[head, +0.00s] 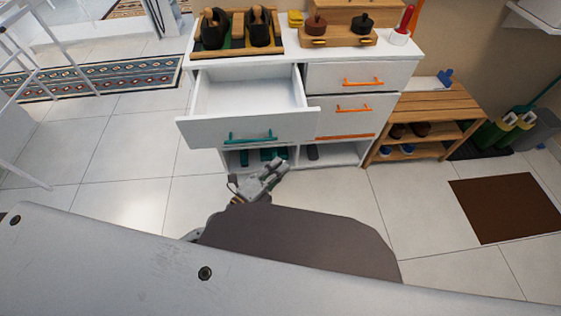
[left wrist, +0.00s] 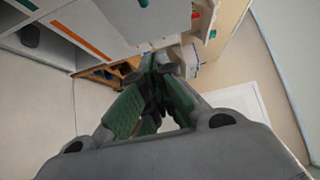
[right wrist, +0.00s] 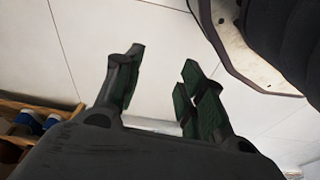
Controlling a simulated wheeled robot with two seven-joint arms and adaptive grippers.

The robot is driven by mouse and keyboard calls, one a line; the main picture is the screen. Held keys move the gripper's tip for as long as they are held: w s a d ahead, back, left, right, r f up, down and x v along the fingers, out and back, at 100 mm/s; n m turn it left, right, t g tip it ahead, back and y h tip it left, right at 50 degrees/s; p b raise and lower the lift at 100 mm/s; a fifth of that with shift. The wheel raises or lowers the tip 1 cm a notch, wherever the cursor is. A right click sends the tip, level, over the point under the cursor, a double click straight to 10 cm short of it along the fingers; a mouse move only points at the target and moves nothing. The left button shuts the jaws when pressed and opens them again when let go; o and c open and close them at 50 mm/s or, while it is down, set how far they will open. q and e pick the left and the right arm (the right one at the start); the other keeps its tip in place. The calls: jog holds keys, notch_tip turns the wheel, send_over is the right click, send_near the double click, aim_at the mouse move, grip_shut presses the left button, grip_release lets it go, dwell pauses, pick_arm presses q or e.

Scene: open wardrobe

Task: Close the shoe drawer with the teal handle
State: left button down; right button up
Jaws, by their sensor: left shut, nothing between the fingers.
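The white shoe drawer (head: 246,127) with the teal handle (head: 252,137) stands pulled out from the upper left of the white cabinet, and its inside looks empty. My left gripper (head: 273,172) is shut and empty. In the head view it shows below and slightly right of the teal handle, apart from it, in front of the lower cubbies.
Closed drawers with orange handles (head: 353,109) sit right of the open drawer. Shoe-care items and a tray (head: 238,50) stand on the cabinet top. A wooden shoe rack (head: 436,104) adjoins on the right. A brown mat (head: 508,207) lies on the floor. Floor left of the drawer is clear.

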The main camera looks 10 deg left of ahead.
pick_arm(q)
jog(key=shift+x, duration=1.6)
jog(key=p, duration=0.1)
send_near(305, 128)
jog(key=shift+w+d, duration=1.15)
jog(key=shift+d, duration=0.45)
jog(key=shift+w+a+r, duration=0.1)
jog(key=shift+w+a, duration=0.15)
jog(key=shift+w, duration=0.55)
pick_arm(e)
jog(key=shift+s+d+f, duration=0.1)
jog(key=shift+d+f, duration=0.2)
jog(key=shift+f, duration=0.3)
jog(key=shift+s+d+f, duration=0.1)
jog(key=shift+d+f, duration=0.2)
jog(key=shift+f, duration=0.3)
pick_arm(q)
jog(key=shift+w, duration=0.1)
pick_arm(e)
jog(key=shift+s+f, duration=0.2)
jog(key=shift+s, duration=0.25)
pick_arm(q)
jog(key=shift+w, duration=0.1)
